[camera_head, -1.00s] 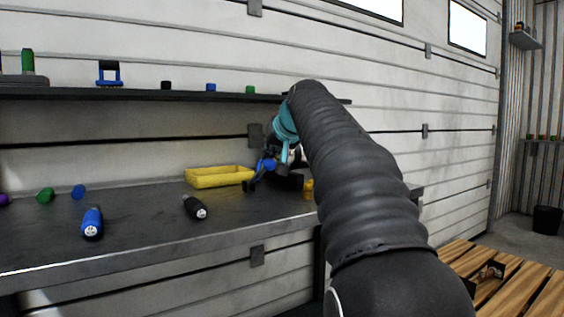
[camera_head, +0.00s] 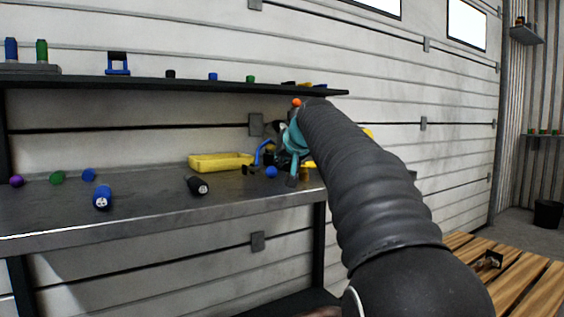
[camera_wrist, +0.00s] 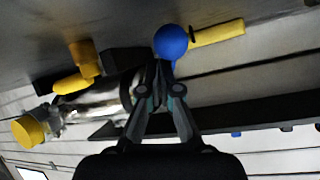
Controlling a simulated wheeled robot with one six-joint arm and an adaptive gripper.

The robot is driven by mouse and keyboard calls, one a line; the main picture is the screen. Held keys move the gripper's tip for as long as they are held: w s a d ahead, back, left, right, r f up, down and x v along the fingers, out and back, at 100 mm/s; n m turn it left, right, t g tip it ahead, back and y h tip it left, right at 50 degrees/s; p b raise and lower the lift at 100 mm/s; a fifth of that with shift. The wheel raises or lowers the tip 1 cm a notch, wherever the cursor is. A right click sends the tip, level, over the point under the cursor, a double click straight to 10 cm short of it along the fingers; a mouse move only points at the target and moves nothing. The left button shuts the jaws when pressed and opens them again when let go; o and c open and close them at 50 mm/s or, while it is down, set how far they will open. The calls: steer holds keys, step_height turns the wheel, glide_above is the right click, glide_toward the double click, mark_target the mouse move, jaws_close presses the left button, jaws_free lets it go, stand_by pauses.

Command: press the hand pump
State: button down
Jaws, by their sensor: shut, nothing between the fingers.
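In the head view, the blue knob (camera_head: 271,172) shows at the bench's right end, next to the end of my arm, which hides much of that area.
A shiny metal cylinder (camera_wrist: 105,100) with a yellow end (camera_wrist: 29,131) lies close to the gripper. A yellow tray (camera_head: 221,167), a black bottle-like item (camera_head: 197,186) and a blue one (camera_head: 103,197) are on the bench (camera_head: 150,215). A shelf (camera_head: 150,90) runs above.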

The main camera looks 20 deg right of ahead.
steer(key=shift+a+f, duration=0.4)
steer(key=shift+f, duration=0.45)
step_height(320, 180, up, 6)
steer(key=w+d+f+p, duration=0.1)
steer(key=w+d+p, duration=0.1)
steer(key=p, duration=0.3)
steer(key=s+b, duration=0.2)
steer(key=s, duration=0.8)
steer(key=shift+s+d+r, duration=0.15)
steer(key=shift+d+r, duration=0.2)
steer(key=shift+r, duration=0.05)
steer(key=s+a+f+n+g+p, duration=0.1)
steer(key=s+a+f+g+p, duration=0.1)
steer(key=s+a+f, duration=0.4)
steer(key=s+a+f+g+p, duration=0.1)
steer(key=s+a+f+p, duration=0.1)
steer(key=s+a+f, duration=0.5)
steer(key=s+f+n+g+p, duration=0.1)
steer(key=s+f+g+p, duration=0.1)
steer(key=s+f, duration=1.3)
steer(key=s+g, duration=0.1)
steer(key=s, duration=0.2)
steer(key=shift+s+f+n+g+h, duration=0.3)
